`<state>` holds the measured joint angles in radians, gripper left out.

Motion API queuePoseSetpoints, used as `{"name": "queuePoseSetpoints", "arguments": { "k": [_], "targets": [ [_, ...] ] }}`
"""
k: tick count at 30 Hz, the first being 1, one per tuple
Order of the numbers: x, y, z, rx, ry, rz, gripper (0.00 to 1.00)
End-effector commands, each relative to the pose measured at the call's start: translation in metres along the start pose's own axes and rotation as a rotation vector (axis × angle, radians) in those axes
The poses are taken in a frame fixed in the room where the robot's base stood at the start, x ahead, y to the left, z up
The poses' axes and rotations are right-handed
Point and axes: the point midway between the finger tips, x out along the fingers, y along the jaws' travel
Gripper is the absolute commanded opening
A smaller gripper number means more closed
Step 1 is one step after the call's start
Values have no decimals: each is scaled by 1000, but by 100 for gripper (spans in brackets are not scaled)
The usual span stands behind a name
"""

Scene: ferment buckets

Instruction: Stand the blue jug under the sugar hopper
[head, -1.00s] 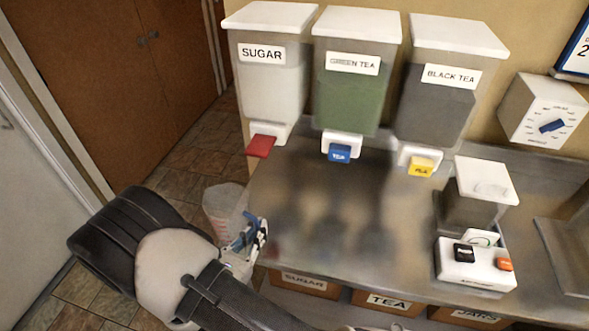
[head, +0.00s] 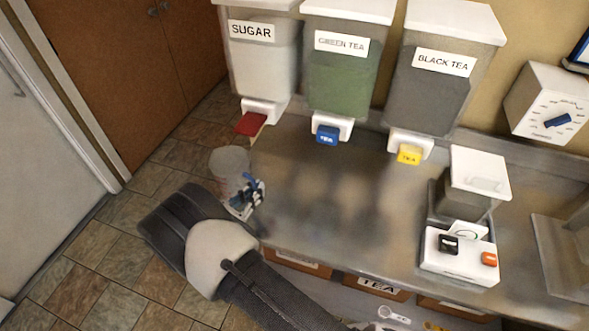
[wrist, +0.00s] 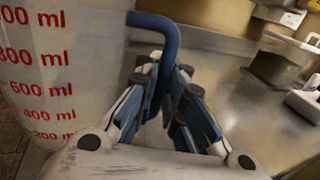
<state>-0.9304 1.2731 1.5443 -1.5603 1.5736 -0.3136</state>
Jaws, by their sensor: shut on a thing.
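The jug is a clear measuring jug (head: 226,163) with a blue handle. In the wrist view its wall with red ml marks (wrist: 50,75) fills the left side, and its blue handle (wrist: 160,28) is beside it. My gripper (head: 250,192) is shut on the handle; its fingers (wrist: 170,95) also show in the wrist view. The jug is at the left end of the counter, below and slightly left of the sugar hopper's red tap (head: 251,123). I cannot tell whether its base touches anything. The sugar hopper (head: 262,65) is the leftmost of three.
The green tea hopper (head: 340,70) and black tea hopper (head: 440,75) hang to the right. A white-topped machine (head: 465,220) stands on the steel counter (head: 330,215). The counter's middle is bare. Labelled boxes (head: 375,287) sit below its front edge.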

Motion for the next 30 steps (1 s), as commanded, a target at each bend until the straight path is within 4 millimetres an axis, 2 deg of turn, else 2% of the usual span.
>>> {"name": "queuePoseSetpoints", "arguments": {
  "k": [1, 9, 15, 25, 30],
  "targets": [
    [16, -2, -1, 1, 0, -7, 0],
    [90, -3, -1, 1, -1, -8, 0],
    [132, -2, -1, 1, -1, -5, 0],
    [161, -2, 0, 1, -1, -5, 0],
    [158, -2, -32, -1, 0, -1, 0]
  ]
}}
